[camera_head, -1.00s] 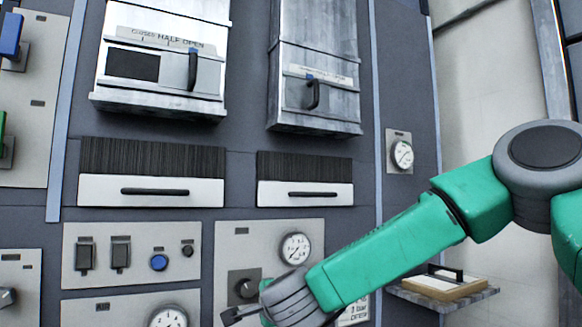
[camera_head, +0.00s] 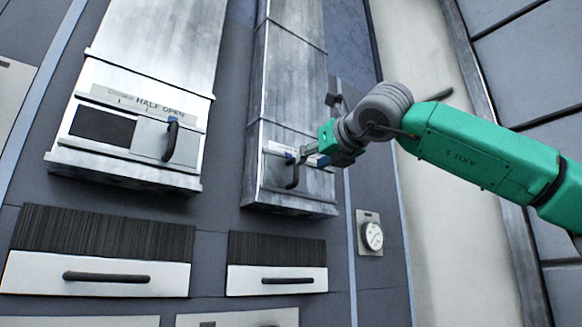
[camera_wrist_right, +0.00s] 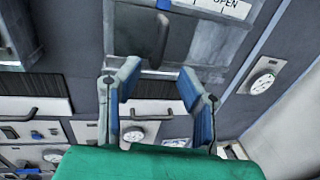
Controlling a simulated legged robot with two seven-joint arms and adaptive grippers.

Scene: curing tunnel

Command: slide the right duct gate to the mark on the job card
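The right duct gate is a grey metal plate with a dark upright handle (camera_head: 292,175) on the right duct (camera_head: 285,95). Its scale label (camera_head: 282,148) is partly hidden by my right gripper. In the right wrist view the handle (camera_wrist_right: 160,38) stands beyond the fingertips, roughly between them. My right gripper (camera_head: 313,158) is just right of the handle in the head view. In the wrist view the gripper (camera_wrist_right: 157,82) has its blue-padded fingers apart with nothing between them. I cannot make out the job card's mark. My left gripper is not in view.
The left duct gate (camera_head: 152,138) has its own handle and a label reading HALF OPEN, with a dark opening beside it. Brush-topped drawers (camera_head: 95,275) with handles sit below. A gauge (camera_head: 372,236) is on the wall at right.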

